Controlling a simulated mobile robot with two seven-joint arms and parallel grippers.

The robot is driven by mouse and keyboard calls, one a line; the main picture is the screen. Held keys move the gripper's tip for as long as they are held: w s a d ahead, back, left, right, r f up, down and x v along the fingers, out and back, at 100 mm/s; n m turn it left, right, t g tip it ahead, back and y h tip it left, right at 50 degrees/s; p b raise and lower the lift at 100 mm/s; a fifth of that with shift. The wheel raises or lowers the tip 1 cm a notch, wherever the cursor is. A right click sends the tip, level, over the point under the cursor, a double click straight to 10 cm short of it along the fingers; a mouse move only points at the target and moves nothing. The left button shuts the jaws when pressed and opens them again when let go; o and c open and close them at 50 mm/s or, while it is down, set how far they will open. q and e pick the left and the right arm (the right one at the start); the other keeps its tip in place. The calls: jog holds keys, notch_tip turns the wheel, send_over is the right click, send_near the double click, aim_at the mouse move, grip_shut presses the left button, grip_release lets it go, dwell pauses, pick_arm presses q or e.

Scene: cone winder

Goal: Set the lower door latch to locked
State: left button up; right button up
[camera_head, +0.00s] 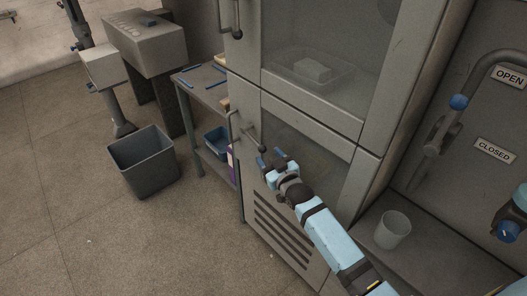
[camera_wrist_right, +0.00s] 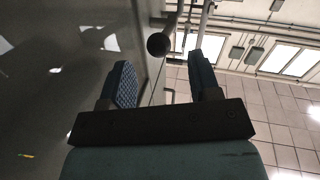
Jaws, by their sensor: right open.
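The lower door latch (camera_head: 257,141) is a short lever with a dark ball knob at the left edge of the lower glazed door (camera_head: 300,142). In the head view the lever slants down and to the right. My right gripper (camera_head: 270,159) is open and empty, just below the knob, its fingers pointing up toward it. In the right wrist view the ball knob (camera_wrist_right: 158,44) shows just beyond the gap between the open fingers (camera_wrist_right: 162,82), nearer the left finger. I see no contact with it. My left gripper is not in view.
A vertical bar handle (camera_head: 231,126) stands left of the latch. An upper latch (camera_head: 237,33) is above. A side table (camera_head: 205,91) and a grey bin (camera_head: 143,160) stand left. A cup (camera_head: 392,229) and a pipe (camera_head: 481,78) are right. The floor at front left is clear.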

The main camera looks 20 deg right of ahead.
aim_at(265, 152)
jog(key=w, duration=0.3)
jog(key=shift+w+a, duration=0.15)
jog(key=shift+w, duration=0.3)
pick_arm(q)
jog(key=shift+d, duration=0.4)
pick_arm(e)
jog(key=shift+w, duration=0.1)
